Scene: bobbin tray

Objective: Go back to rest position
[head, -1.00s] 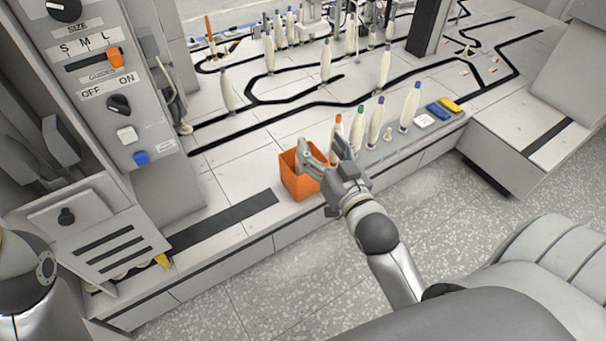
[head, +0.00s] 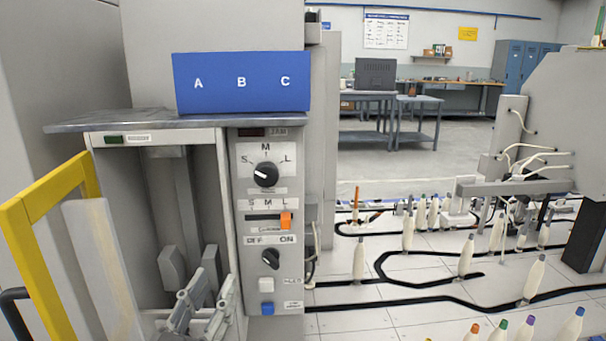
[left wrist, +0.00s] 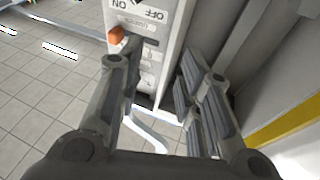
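My left gripper (head: 208,292) is low in the head view, in front of the open bay left of the control panel (head: 256,205). In the left wrist view its two fingers (left wrist: 160,72) stand apart with nothing between them, so it is open and empty. The panel's orange slider (head: 286,220) sits at the L end of its slot, and it also shows beyond a finger in the left wrist view (left wrist: 116,35). My right gripper is in neither view now.
A blue A B C box (head: 241,83) stands on the cabinet top. A yellow frame (head: 45,210) is at the left. Several bobbins, one with an orange tip (head: 474,329), stand on the white track deck at the right. Open floor lies behind, before the tables.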

